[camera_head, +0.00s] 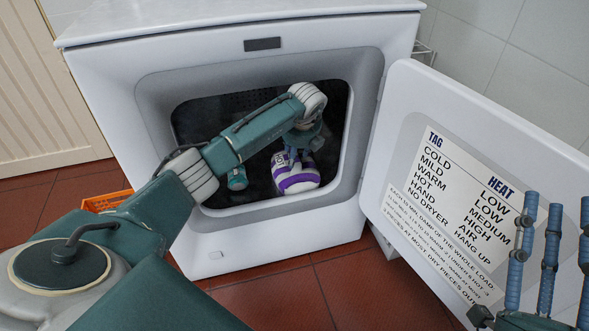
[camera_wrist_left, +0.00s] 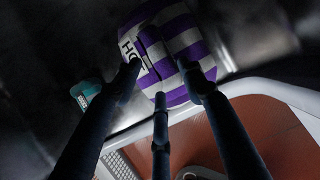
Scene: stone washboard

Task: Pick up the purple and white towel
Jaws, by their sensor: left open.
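The purple and white towel (camera_head: 296,177) lies inside the open dryer drum, a rolled or folded bundle with purple stripes. It also shows in the left wrist view (camera_wrist_left: 180,35), with dark lettering on its white part. My left arm reaches through the dryer opening. My left gripper (camera_head: 292,155) is open just above the towel; in the left wrist view its fingers (camera_wrist_left: 160,80) are spread over the towel. I cannot tell whether they touch it. My right gripper (camera_head: 545,255) is in front of the dryer door, fingers apart and empty.
A teal item (camera_head: 237,179) lies left of the towel in the drum. The white dryer (camera_head: 285,262) has its rim around my left arm. Its open door (camera_head: 405,150) stands to the right. An orange basket (camera_head: 105,201) is on the floor at left. Red floor tiles in front are clear.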

